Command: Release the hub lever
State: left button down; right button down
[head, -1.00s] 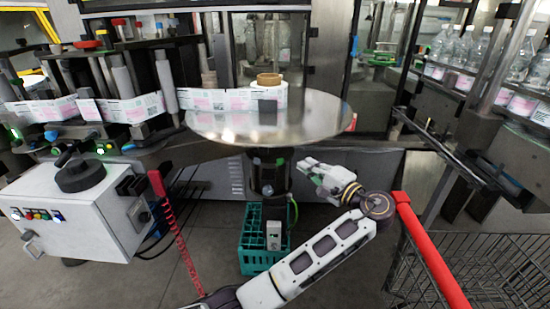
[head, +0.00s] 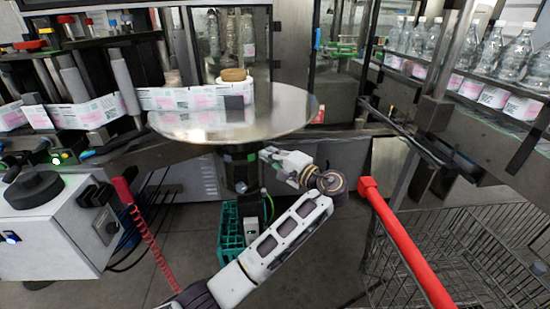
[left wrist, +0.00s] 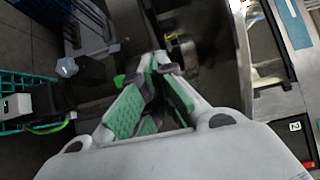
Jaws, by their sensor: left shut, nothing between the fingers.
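The round metal reel table (head: 285,118) carries a reel with a tan core (head: 234,75) and a label web. Its dark hub column (head: 236,168) stands beneath, with a light grey knob (head: 241,187). I cannot clearly make out the hub lever. My left gripper (head: 266,154) is under the table's front edge, just right of the hub, apparently close to it; contact cannot be told. In the left wrist view the left gripper (left wrist: 156,68) has its green-padded fingers shut and empty. A grey knob (left wrist: 67,67) shows left of them. My right gripper is in neither view.
A green crate (head: 230,238) stands on the floor below the hub. A white control box (head: 50,235) and a red coiled cable (head: 145,237) are at left. A red-handled wire cart (head: 400,240) is at right. Bottles (head: 485,50) line the conveyor.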

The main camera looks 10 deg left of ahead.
pick_arm(q)
jog(key=w+a, duration=0.3)
jog(key=a, duration=0.5)
jog(key=shift+w+a, duration=0.2)
jog(key=shift+a, duration=0.15)
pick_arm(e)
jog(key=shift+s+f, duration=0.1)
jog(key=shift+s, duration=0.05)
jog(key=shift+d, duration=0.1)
